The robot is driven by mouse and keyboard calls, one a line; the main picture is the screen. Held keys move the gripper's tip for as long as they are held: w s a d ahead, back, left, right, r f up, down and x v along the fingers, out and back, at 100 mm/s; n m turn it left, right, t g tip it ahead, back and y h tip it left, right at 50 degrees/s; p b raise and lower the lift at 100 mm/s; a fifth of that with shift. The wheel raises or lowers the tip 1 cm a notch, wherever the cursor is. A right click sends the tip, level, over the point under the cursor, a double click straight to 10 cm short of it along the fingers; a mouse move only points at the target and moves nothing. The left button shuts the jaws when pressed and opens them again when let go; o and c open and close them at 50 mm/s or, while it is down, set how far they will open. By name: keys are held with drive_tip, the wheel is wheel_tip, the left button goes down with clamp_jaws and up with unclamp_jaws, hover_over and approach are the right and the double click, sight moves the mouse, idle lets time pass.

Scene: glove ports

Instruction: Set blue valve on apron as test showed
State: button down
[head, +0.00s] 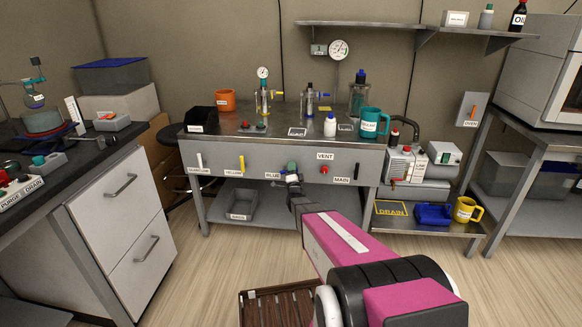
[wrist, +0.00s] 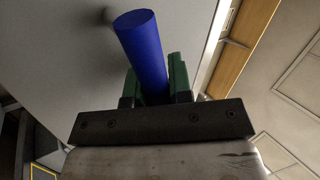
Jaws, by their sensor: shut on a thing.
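The apron (head: 222,153) is the grey front panel of the middle bench, with a row of labelled valves. My gripper (head: 291,168) is at the valve beside the BLUE label (head: 272,175). It hides most of that valve in the head view. In the wrist view my gripper (wrist: 153,82) has its green fingers shut on the blue valve handle (wrist: 139,34), a round blue bar that sticks out past the fingertips. The yellow handle (head: 242,163) and a white handle (head: 199,160) are upright to the left.
Right of my gripper are a red knob (head: 324,170) under the VENT label and a black handle (head: 357,171) by MAIN. Gauges, glass vessels and a teal mug (head: 372,122) stand on the bench top. A brown slatted crate (head: 268,307) is on the floor.

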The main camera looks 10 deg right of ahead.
drive_tip(key=shift+s+d+f+m+g+h, duration=0.1)
drive_tip(key=shift+f+m+h, duration=0.15)
drive_tip(key=shift+m+h, duration=0.65)
drive_tip(key=shift+w+d+f+m+g+h, duration=0.1)
drive_tip(key=shift+f+m+h, duration=0.15)
drive_tip(key=shift+m+h, duration=0.65)
drive_tip(key=shift+s+d+f+m+g+h, duration=0.1)
drive_tip(key=shift+f+m+h, duration=0.3)
drive_tip(key=shift+m, duration=0.9)
drive_tip(key=shift+r+h, duration=0.1)
drive_tip(key=shift+h, duration=0.2)
drive_tip(key=c, duration=1.3)
unclamp_jaws()
drive_tip(key=v, duration=1)
drive_tip(key=shift+s+a, duration=0.15)
drive_tip(key=shift+s, duration=0.2)
